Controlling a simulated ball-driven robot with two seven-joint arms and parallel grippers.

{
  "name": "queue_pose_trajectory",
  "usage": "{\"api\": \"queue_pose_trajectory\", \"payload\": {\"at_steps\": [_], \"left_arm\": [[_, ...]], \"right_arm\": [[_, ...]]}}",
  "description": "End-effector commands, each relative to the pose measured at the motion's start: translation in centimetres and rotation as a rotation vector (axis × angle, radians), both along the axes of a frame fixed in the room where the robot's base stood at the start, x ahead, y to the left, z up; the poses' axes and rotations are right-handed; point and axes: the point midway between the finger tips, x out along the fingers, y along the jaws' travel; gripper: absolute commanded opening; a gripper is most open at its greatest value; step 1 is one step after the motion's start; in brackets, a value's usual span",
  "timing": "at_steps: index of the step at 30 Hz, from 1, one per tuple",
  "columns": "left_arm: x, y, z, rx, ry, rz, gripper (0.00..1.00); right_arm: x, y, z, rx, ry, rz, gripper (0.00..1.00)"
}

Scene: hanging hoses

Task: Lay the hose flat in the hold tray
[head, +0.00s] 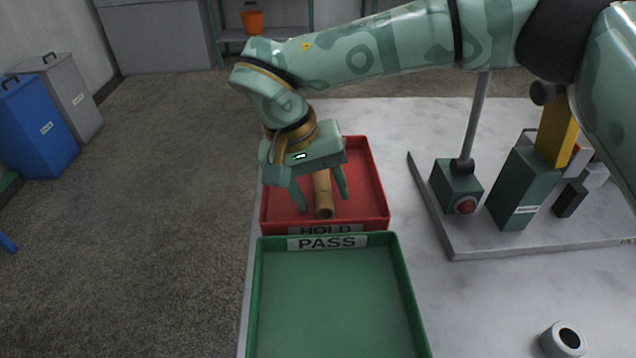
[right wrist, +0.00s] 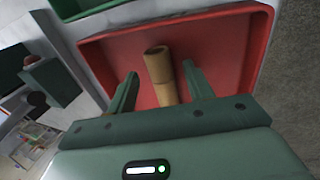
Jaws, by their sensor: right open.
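The hose (head: 322,194) is a short tan tube with an open end toward me. It is in the red hold tray (head: 375,185), and its far part is hidden under my right gripper in the head view. My right gripper (head: 321,203) is over the tray with its fingers apart, one on each side of the hose. In the right wrist view the hose (right wrist: 159,75) shows between the two fingertips (right wrist: 161,75), with gaps to both. I cannot tell whether the hose lies fully on the tray floor. My left gripper is not in view.
A green pass tray (head: 335,295) stands empty in front of the hold tray. A test stand with a grey base (head: 540,238) is to the right. A grey ring-shaped part (head: 563,340) lies at the front right. The table between them is clear.

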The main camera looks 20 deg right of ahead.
Motion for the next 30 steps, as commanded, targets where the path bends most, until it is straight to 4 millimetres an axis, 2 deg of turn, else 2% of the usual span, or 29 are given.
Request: {"api": "queue_pose_trajectory", "payload": {"at_steps": [5, 15, 19, 24, 30], "left_arm": [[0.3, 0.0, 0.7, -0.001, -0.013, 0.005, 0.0], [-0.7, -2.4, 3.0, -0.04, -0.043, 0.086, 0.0], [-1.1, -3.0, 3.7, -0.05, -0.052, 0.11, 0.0], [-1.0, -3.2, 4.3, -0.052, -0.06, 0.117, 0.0], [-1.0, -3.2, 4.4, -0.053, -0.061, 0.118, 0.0]], "right_arm": [[0.1, 0.5, 1.8, -0.001, -0.005, 0.0, 0.52], [0.5, 3.1, 10.6, -0.001, -0.01, -0.001, 0.52], [0.7, 4.0, 13.3, -0.001, -0.008, -0.001, 0.52], [1.0, 4.7, 15.2, -0.001, -0.003, -0.001, 0.52], [1.0, 4.9, 15.5, 0.0, 0.0, 0.0, 0.52]]}}
